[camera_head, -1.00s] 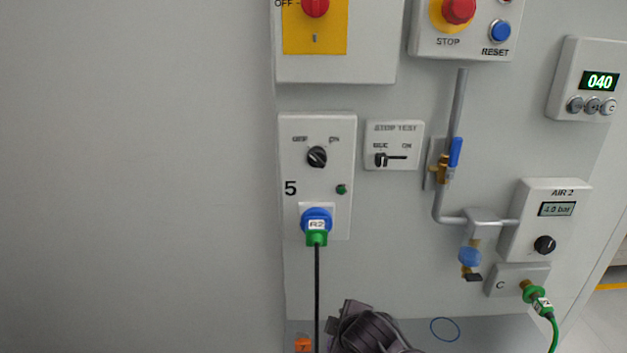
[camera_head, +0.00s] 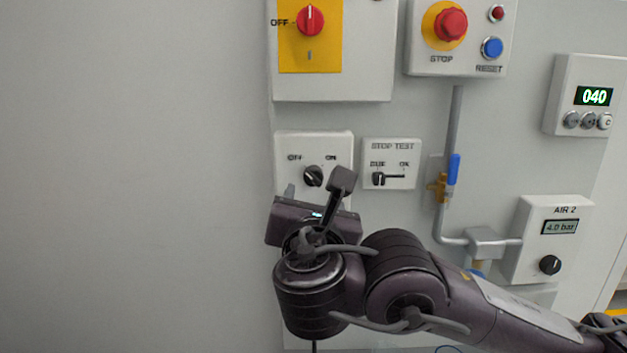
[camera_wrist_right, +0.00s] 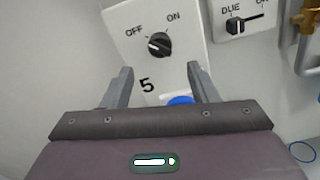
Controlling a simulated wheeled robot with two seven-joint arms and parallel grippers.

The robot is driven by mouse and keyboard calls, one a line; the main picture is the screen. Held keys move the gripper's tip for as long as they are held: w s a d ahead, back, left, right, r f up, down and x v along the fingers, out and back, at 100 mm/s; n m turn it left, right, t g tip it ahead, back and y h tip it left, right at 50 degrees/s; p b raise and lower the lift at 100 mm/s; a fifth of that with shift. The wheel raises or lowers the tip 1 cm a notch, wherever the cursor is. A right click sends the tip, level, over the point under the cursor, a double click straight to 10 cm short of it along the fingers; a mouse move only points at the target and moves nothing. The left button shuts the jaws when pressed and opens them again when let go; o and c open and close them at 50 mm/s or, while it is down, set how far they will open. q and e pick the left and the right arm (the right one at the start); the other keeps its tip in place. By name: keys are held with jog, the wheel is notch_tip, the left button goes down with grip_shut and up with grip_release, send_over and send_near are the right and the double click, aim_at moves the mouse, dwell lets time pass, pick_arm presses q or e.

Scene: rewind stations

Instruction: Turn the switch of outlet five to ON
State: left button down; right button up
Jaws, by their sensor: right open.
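The outlet five box (camera_head: 341,144) is a pale panel on the wall with a black rotary switch (camera_head: 313,176) between the labels OFF and ON. In the right wrist view the switch (camera_wrist_right: 159,44) shows above the number 5, its white mark pointing toward OFF. My right gripper (camera_head: 316,192) is in front of the box, just below the switch. Its two fingers (camera_wrist_right: 158,80) are apart and empty, with the switch beyond and above them. My right arm hides the lower part of the box in the head view. The blue plug (camera_wrist_right: 181,100) shows partly between the fingers. My left gripper is not seen.
The stop test box (camera_head: 392,152) sits right of the switch. Above are a yellow plate with a red rotary knob (camera_head: 310,20) and a red STOP button (camera_head: 450,24). A grey pipe with a blue valve handle (camera_head: 454,169) runs at the right. The left wall is bare.

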aim_at(314, 180)
jog(key=w, duration=0.8)
jog(key=shift+r+b, duration=0.15)
jog(key=shift+b, duration=0.15)
jog(key=c, duration=1)
